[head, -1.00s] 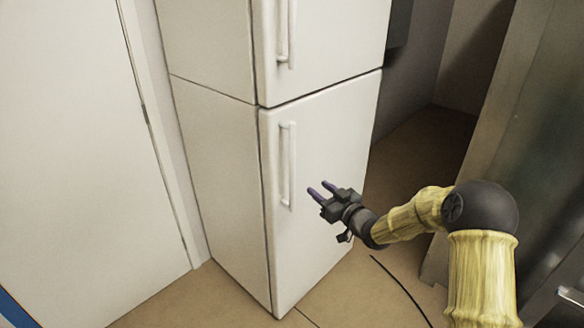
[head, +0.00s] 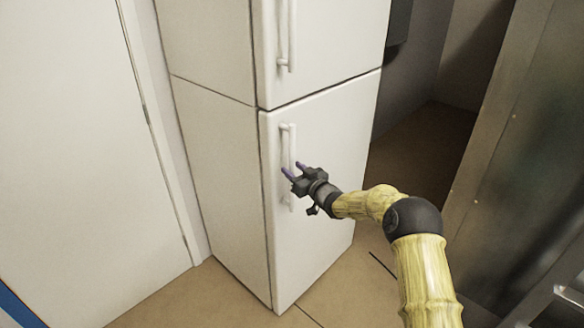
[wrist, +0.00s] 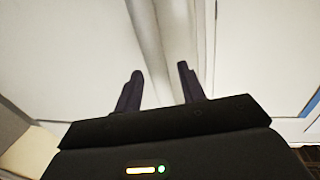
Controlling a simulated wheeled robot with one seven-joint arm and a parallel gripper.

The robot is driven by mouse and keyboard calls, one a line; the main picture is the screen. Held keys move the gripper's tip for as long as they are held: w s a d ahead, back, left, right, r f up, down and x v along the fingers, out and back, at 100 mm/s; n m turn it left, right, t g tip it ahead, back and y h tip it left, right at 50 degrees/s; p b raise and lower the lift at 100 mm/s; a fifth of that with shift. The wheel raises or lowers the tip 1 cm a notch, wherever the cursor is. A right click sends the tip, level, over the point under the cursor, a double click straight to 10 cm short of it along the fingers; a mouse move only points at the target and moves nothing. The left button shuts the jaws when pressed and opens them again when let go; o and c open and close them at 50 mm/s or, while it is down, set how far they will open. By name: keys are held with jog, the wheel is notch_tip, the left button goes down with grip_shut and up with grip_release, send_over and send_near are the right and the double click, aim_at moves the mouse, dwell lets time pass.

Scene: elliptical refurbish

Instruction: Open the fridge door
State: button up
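The white fridge (head: 215,170) has an upper door (head: 335,45) and a lower door (head: 325,165), both closed. A white vertical handle (head: 286,138) runs along the left side of the lower door. The upper door has its own handle (head: 287,30). My gripper (head: 291,168) is open, with its purple fingertips at the lower door's handle and covering part of it. In the wrist view, a pale vertical bar, apparently the handle (wrist: 148,25), shows between the open fingers (wrist: 160,68). Contact cannot be told.
A white room door (head: 80,150) and its frame stand left of the fridge. A dark metallic panel (head: 510,160) stands close at the right, beside my arm. Bare tan floor (head: 190,300) lies in front of the fridge, and a dark gap opens to its right.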

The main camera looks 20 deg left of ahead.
jog(key=shift+x, duration=0.75)
grip_shut()
